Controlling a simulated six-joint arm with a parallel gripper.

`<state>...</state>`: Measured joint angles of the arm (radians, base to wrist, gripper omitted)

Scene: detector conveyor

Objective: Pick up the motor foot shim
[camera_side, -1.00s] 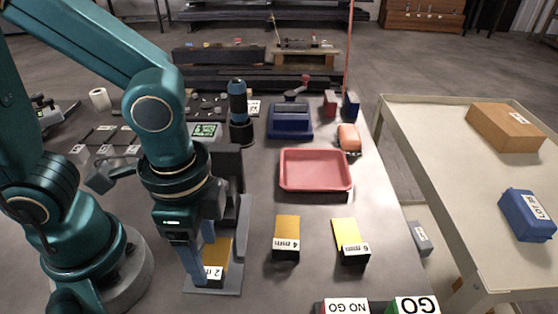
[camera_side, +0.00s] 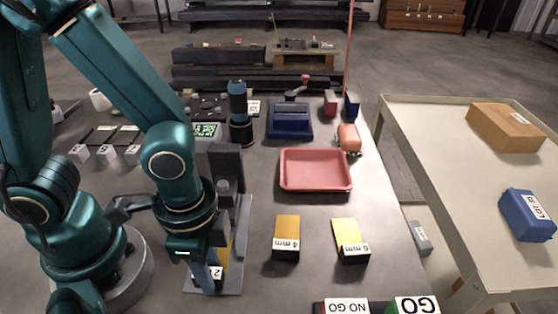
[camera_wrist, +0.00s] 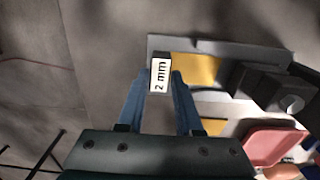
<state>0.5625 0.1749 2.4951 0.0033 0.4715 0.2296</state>
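The shim labelled 2 mm is a yellow block with a white end label (camera_side: 216,273), on a grey fixture (camera_side: 231,287) in the side view. My gripper (camera_side: 206,284) is over its label end and hides part of it. In the wrist view, the blue fingers of my gripper (camera_wrist: 159,78) are apart, one on each side of the 2 mm label (camera_wrist: 160,76), with small gaps showing. The yellow top (camera_wrist: 197,68) shows beyond the right finger. I cannot tell whether the fingers reach down beside the block.
Yellow blocks labelled 4 mm (camera_side: 287,228) and 6 mm (camera_side: 348,232) stand to the right. Behind them is a pink tray (camera_side: 315,188). NO GO (camera_side: 345,307) and GO (camera_side: 412,306) blocks are at the front. A dark upright part (camera_side: 226,164) stands at the fixture's back.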

